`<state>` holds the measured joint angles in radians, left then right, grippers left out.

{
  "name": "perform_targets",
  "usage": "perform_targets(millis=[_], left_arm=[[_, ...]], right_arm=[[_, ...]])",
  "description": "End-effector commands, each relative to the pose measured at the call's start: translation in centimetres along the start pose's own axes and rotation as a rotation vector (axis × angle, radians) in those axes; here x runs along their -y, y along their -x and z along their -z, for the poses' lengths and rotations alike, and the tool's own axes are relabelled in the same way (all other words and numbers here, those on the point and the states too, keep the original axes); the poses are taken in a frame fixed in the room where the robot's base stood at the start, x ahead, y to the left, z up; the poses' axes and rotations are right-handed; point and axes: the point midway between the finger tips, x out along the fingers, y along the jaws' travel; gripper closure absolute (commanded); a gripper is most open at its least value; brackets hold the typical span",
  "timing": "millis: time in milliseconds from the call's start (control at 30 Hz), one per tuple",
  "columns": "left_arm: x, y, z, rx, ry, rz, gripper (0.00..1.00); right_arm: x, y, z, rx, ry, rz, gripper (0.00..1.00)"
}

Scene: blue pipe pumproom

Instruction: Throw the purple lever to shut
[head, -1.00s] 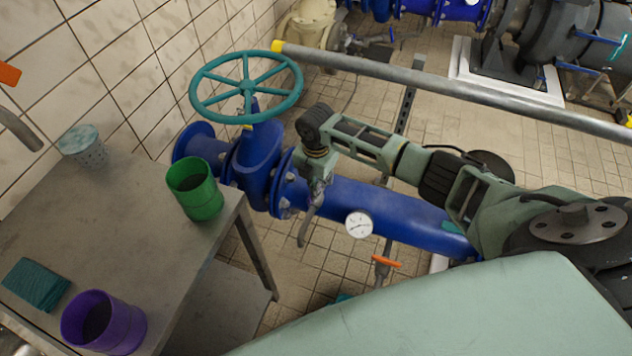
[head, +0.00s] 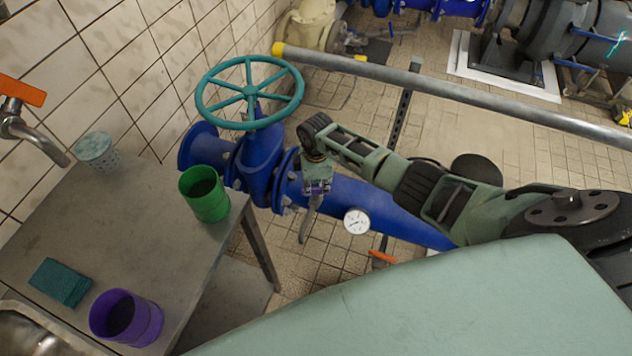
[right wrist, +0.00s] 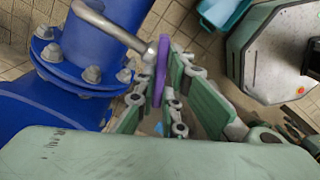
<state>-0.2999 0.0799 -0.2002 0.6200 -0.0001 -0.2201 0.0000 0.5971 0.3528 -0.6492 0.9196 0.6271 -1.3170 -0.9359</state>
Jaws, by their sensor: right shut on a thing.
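The purple lever (right wrist: 161,70) shows in the right wrist view as a narrow upright strip, next to a bent metal rod and beside the blue pipe flange. My right gripper (right wrist: 163,88) is shut on it, with a finger on each side. In the head view my right gripper (head: 316,188) hangs beside the blue pipe, just right of the flanged valve. I cannot make out the purple lever in the head view. My left gripper is not in view.
A blue valve with a teal handwheel (head: 249,93) stands left of my right gripper. A gauge (head: 357,221) and an orange handle (head: 383,257) are to the right. A metal table (head: 150,235) holds green and purple cups. A grey rail (head: 450,90) runs behind my arm.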

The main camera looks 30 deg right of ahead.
Motion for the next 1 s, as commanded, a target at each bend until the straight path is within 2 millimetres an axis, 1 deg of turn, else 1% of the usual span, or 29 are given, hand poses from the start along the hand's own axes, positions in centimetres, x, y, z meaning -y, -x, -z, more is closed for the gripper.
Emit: perform_targets(millis=[33,100,300,500,700,1000], left_arm=[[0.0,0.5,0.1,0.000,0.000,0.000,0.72],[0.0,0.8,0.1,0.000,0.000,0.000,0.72],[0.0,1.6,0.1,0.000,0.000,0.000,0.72],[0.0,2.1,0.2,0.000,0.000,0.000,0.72],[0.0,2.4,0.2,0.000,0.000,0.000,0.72],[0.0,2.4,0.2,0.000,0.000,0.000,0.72]], right_arm=[[0.0,0.3,0.0,0.000,-0.045,0.000,1.00],[0.0,0.3,0.0,-0.001,-0.107,-0.001,1.00],[0.0,0.2,-0.1,0.001,-0.270,0.000,1.00],[-0.1,0.1,-0.1,0.001,-0.391,-0.001,1.00],[-0.1,0.1,0.0,0.000,-0.462,-0.001,1.00],[-0.1,0.1,-0.1,0.000,-0.498,-0.002,1.00]])
